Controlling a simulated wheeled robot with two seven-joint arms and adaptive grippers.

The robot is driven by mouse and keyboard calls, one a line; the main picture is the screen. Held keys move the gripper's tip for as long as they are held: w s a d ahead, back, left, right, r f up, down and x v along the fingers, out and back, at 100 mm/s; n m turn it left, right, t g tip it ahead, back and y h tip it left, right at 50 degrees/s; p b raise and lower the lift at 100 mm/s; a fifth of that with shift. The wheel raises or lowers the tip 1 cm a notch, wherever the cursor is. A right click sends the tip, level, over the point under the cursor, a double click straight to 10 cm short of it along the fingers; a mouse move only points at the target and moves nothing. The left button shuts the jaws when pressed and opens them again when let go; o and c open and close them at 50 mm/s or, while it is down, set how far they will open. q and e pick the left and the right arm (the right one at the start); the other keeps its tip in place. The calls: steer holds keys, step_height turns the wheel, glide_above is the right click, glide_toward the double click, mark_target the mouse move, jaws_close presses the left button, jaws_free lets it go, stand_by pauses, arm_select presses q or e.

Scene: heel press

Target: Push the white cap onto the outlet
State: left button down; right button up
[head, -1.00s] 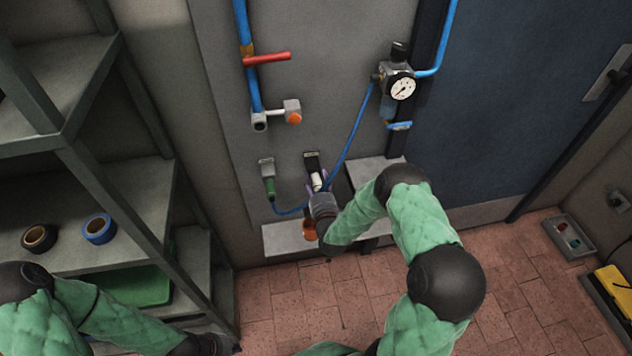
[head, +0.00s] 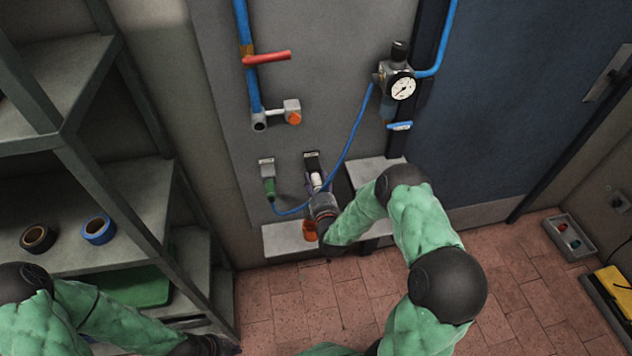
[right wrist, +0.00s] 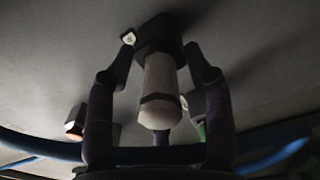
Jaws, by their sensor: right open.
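The white cap (head: 316,180) is on the wall at the lower middle of the head view, at the lower end of a dark outlet block (head: 312,159). In the right wrist view the cap (right wrist: 160,78) is a pale cylinder with a dark band, in line with the dark outlet (right wrist: 158,36) and meeting it. I cannot tell how deep it sits. My right gripper (right wrist: 160,52) is open, with one finger on each side of the cap and a visible gap to it. My left gripper (head: 212,346) is low at the bottom edge of the head view; its fingers are not clear.
A green-ended fitting (head: 269,187) with a blue hose hangs left of the outlet. The hose loops close to my right gripper, up to a gauge (head: 402,88). A grey ledge (head: 282,238) lies below. Shelves (head: 140,200) with tape rolls stand at left.

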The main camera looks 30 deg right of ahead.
mark_target(319, 190)
stand_by(0.4)
jaws_close()
steer(key=shift+v, duration=2.95)
steer(key=shift+s, duration=0.1)
steer(key=shift+p+v, duration=0.3)
steer(key=shift+v, duration=1.4)
steer(key=w+a+r+p, duration=0.2)
steer(key=a+r+p, duration=0.5)
steer(key=r, duration=0.5)
steer(key=w+a+r+p, duration=0.2)
steer(key=a+r+p, duration=0.5)
steer(key=r+p, duration=0.4)
steer(key=shift+a+r, duration=0.2)
steer(key=shift+r, duration=0.4)
